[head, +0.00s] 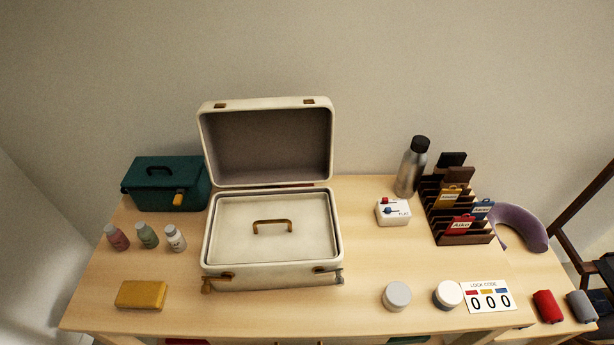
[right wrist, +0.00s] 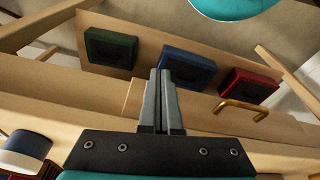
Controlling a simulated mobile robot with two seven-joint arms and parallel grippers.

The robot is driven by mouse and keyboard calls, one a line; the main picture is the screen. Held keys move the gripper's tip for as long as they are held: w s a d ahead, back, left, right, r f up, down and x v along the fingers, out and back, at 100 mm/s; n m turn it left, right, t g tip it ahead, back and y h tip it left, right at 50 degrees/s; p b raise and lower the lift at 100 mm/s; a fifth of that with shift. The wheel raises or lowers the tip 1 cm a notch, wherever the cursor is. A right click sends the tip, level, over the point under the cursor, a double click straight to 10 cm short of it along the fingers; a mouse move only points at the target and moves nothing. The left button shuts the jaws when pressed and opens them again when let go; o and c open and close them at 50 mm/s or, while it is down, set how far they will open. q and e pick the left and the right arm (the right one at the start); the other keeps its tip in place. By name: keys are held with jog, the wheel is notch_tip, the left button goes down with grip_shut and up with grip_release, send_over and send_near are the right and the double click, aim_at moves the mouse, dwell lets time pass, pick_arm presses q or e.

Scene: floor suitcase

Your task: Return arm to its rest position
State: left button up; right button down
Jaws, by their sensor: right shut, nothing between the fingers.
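My right gripper (right wrist: 160,72) is shut and empty in the right wrist view, its two grey fingers side by side. It is above a wooden edge with a brass handle (right wrist: 241,108). Neither arm shows in the head view. An open cream suitcase (head: 206,262) stands on the wooden table (head: 110,285) with its lid up. A cream panel with a brass handle (head: 272,223) lies inside it. My left gripper is in neither view.
The right wrist view shows green (right wrist: 111,50), blue (right wrist: 188,68) and red (right wrist: 248,86) blocks on a board. The table carries a teal box (head: 160,190), bottles, a yellow block (head: 141,295), a metal flask (head: 411,170), a card rack (head: 462,240) and round tins. The table's front middle is clear.

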jog(key=s+d+f+g+b, duration=0.1)
jog(key=s+d+f+b, duration=0.1)
jog(key=s+f, duration=1.4)
notch_tip(320, 180, down, 2)
jog(key=shift+s+d+f+g, duration=0.2)
jog(key=shift+s+d+g, duration=0.1)
jog(key=shift+d, duration=0.15)
jog(key=shift+s, duration=0.1)
